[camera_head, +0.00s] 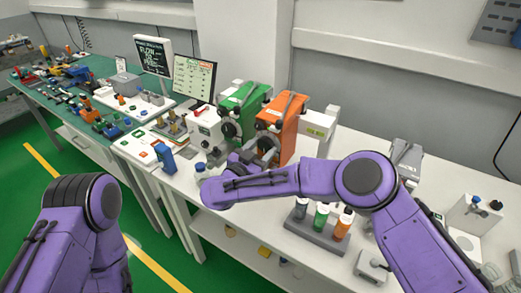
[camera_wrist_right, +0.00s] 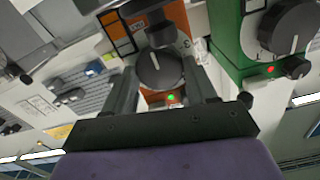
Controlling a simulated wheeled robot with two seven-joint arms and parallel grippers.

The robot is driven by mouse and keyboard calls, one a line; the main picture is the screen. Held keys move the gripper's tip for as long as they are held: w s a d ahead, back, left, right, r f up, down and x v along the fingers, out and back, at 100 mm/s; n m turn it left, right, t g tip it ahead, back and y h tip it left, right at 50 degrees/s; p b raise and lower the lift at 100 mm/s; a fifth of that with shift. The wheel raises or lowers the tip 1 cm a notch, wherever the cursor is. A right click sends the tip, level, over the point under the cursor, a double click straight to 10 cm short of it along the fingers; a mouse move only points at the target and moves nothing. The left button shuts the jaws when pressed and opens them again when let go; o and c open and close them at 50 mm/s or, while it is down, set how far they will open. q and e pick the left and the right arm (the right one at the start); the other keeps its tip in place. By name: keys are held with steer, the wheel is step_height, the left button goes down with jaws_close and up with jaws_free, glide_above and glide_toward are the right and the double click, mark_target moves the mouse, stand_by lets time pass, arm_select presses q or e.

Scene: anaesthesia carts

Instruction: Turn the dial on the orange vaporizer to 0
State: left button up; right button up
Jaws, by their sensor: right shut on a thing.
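The orange vaporizer (camera_head: 285,119) stands on the white bench, right of the green vaporizer (camera_head: 243,101). In the right wrist view, its orange and white front (camera_wrist_right: 179,16) is at the top centre. Its dark round dial (camera_wrist_right: 160,72) bears a white pointer line and sits between my two fingers. A green light glows beside the dial. My right gripper (camera_wrist_right: 161,82) is shut on this dial; in the head view it is largely hidden behind my purple forearm. I cannot read the full scale. My left arm shows at lower left, but its gripper is out of view.
The green vaporizer's large dial (camera_wrist_right: 288,28) is close on the right in the wrist view, with a red light. A rack of coloured bottles (camera_head: 318,232) stands at the bench front. A screen (camera_head: 193,80) stands at the left. A green table (camera_head: 85,75) holds many small items.

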steer(key=m+b, duration=0.2)
steer(key=m, duration=0.1)
steer(key=shift+f+b, duration=0.2)
steer(key=shift+b, duration=0.2)
steer(key=shift+r+m+b, duration=0.15)
steer(key=shift+m+b, duration=1.25)
steer(key=shift+m, duration=0.4)
steer(key=o, duration=1.1)
steer(key=shift+c, duration=0.2)
steer(key=b+v, duration=0.3)
steer(key=v, duration=0.7)
steer(key=shift+s, duration=0.3)
